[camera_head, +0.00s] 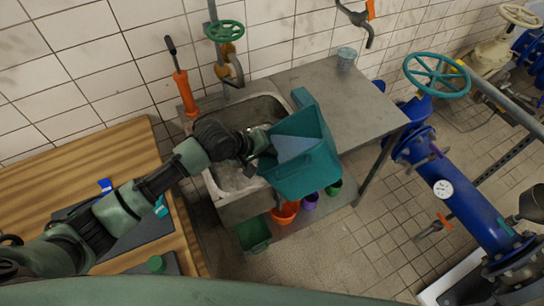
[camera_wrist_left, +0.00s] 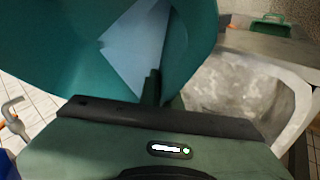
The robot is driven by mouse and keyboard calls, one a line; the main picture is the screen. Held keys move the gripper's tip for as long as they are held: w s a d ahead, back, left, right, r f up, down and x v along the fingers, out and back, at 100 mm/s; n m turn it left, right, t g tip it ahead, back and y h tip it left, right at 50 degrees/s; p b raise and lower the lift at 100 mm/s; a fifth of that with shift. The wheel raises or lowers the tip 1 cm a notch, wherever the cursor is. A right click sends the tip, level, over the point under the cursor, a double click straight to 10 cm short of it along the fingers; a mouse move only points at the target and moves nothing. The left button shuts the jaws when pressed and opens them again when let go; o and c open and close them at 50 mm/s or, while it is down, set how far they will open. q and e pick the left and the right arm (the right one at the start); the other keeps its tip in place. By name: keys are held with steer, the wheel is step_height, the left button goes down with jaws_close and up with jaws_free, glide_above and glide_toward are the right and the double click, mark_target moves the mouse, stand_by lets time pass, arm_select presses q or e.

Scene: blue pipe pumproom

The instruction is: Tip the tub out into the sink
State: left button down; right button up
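The teal tub (camera_head: 305,165) hangs tilted over the right edge of the sink (camera_head: 226,181), its open side facing up and towards the head camera. A flat light-blue patch (camera_head: 294,147) shows inside it; I cannot tell if it is water. My left gripper (camera_head: 262,141) reaches across the sink and is shut on the tub's left wall. In the left wrist view the tub (camera_wrist_left: 60,60) fills the upper left, with the gripper (camera_wrist_left: 152,88) at its wall and the sink (camera_wrist_left: 245,92) to the right. My right gripper is not in view.
A grey counter (camera_head: 330,95) with a small metal cup (camera_head: 346,58) lies right of the sink. A wooden bench (camera_head: 75,165) is at left. A green tap wheel (camera_head: 224,31) and orange-handled tool (camera_head: 184,88) stand behind. Orange (camera_head: 285,213), purple and green buckets sit below. Blue pipes (camera_head: 465,205) run at right.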

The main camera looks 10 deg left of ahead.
arm_select(q)
steer(key=shift+w+a+r+h+b, duration=0.1)
steer(key=shift+w+a+h+b, duration=0.25)
steer(key=shift+b, duration=0.3)
steer(key=shift+w+a+f+n+g+h+b, duration=0.3)
steer(key=shift+a+f+n+h+b, duration=0.4)
steer(key=shift+h+b, duration=1.35)
steer(key=shift+w+a+f+n+g+h+b, duration=0.2)
steer(key=shift+a+f+n+g+h+b, duration=0.45)
steer(key=shift+b, duration=2.6)
steer(key=shift+w+a+f+n+g+h+b, duration=0.2)
steer(key=shift+a+f+n+h+b, duration=0.45)
steer(key=shift+h+b, duration=1.4)
steer(key=shift+d+f+y+b, duration=0.15)
steer(key=shift+y+b, duration=0.45)
